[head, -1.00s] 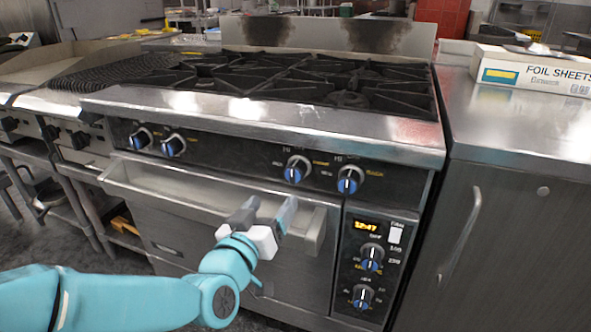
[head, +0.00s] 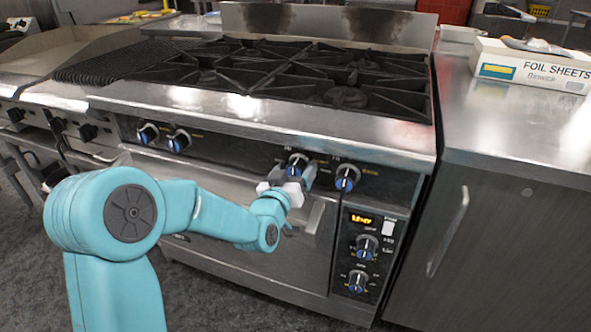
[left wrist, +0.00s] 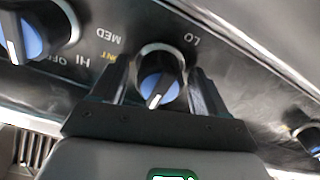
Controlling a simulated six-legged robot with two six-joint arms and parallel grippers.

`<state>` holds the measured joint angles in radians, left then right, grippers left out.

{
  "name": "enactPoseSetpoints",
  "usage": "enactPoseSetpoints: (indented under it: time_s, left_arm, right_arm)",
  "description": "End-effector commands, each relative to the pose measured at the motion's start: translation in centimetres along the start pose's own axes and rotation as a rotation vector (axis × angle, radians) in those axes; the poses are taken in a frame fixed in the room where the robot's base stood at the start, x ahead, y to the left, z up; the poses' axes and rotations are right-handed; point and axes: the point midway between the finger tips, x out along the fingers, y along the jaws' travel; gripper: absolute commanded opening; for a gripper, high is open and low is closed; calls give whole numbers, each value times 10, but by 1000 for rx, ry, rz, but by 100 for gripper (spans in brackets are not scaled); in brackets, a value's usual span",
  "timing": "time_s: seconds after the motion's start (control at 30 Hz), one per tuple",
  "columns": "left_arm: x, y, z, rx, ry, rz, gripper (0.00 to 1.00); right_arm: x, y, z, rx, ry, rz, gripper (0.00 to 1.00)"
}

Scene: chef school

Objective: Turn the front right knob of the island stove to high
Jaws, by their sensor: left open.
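The stove (head: 250,118) has blue-and-black knobs along its front panel. My left gripper (head: 291,181) is at the second knob from the right (head: 298,161), partly covering it. In the left wrist view its open fingers stand on either side of this knob (left wrist: 160,72); I cannot tell whether they touch it. The knob's white mark points toward the bottom of that view. The panel lettering reads LO, MED, HI and OFF. The rightmost upper knob (head: 347,178) is just right of the gripper and free. My right gripper is not in view.
The oven handle (head: 318,215) runs below the knobs. A control panel with a lit display (head: 362,219) and two more knobs is at the lower right. A steel counter (head: 515,125) with a foil sheets box (head: 530,68) stands to the right.

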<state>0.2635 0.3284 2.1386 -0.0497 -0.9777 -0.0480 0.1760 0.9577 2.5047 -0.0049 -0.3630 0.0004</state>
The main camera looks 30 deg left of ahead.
Motion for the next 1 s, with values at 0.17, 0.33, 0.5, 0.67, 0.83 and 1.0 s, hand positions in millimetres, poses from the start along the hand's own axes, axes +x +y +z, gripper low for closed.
enactPoseSetpoints:
  time_s: [0.17, 0.33, 0.5, 0.67, 0.83, 1.0]
  left_arm:
    - [3, 0, 0, 0, -1, 0, 74]
    - [3, 0, 0, 0, -1, 0, 64]
    - [3, 0, 0, 0, 0, 0, 18]
    - [3, 0, -1, 0, 1, 0, 18]
    - [3, 0, 0, -23, 2, 0, 18]
    - [3, -1, 2, -97, 5, 1, 18]
  right_arm:
    - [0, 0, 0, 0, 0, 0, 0]
    - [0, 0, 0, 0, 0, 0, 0]
    - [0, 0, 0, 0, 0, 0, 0]
    - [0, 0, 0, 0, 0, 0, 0]
    - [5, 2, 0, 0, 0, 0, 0]
    - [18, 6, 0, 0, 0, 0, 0]
